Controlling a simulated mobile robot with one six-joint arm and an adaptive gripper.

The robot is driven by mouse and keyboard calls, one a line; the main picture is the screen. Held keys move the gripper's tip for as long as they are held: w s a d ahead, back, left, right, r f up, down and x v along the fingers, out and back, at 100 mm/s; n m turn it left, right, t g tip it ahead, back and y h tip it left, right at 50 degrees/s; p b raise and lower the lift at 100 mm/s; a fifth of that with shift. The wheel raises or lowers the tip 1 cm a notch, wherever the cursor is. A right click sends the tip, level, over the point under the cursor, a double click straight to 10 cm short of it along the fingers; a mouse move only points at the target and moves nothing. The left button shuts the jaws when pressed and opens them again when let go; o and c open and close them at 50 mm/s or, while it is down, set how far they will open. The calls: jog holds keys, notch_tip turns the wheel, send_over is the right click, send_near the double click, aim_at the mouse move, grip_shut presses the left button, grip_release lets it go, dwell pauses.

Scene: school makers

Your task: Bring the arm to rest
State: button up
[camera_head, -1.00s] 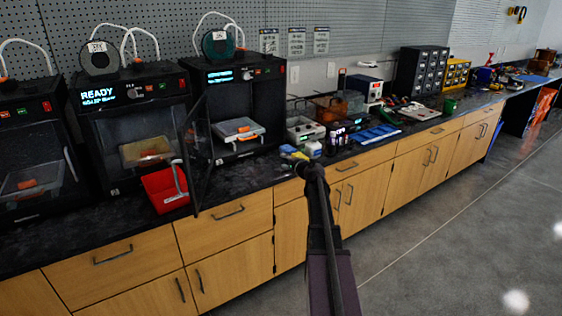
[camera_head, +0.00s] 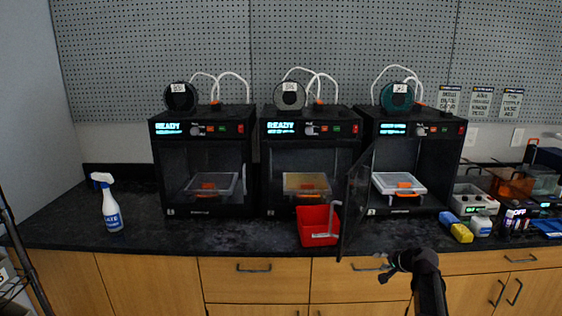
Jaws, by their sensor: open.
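My arm (camera_head: 428,285) reaches up from the bottom edge, right of the middle, in front of the cabinet drawers. My gripper (camera_head: 388,268) is at its end, small and dark, pointing left. It is open, and nothing shows between its fingers.
Three black printers stand on the dark counter (camera_head: 150,235); the right one's door sticks out forward. A red bin (camera_head: 318,225) sits beside this door. A spray bottle (camera_head: 110,204) stands at left. A yellow-blue block (camera_head: 457,229) and a grey device (camera_head: 474,199) are at right.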

jog(key=s+a+f+n+g+h, duration=0.2)
jog(key=s+a+f+n+g, duration=0.25)
jog(key=s+a, duration=0.6)
jog(key=s+a+f+n+g+h, duration=0.25)
jog(key=s+a+n+g, duration=0.35)
jog(key=s, duration=0.7)
notch_tip(320, 180, up, 16)
jog(key=m+p, duration=0.1)
jog(key=p, duration=1.4)
jog(key=shift+a+f+t+p, duration=0.25)
jog(key=shift+t+p, duration=0.15)
jog(key=shift+t, duration=0.05)
jog(key=shift+m, duration=0.25)
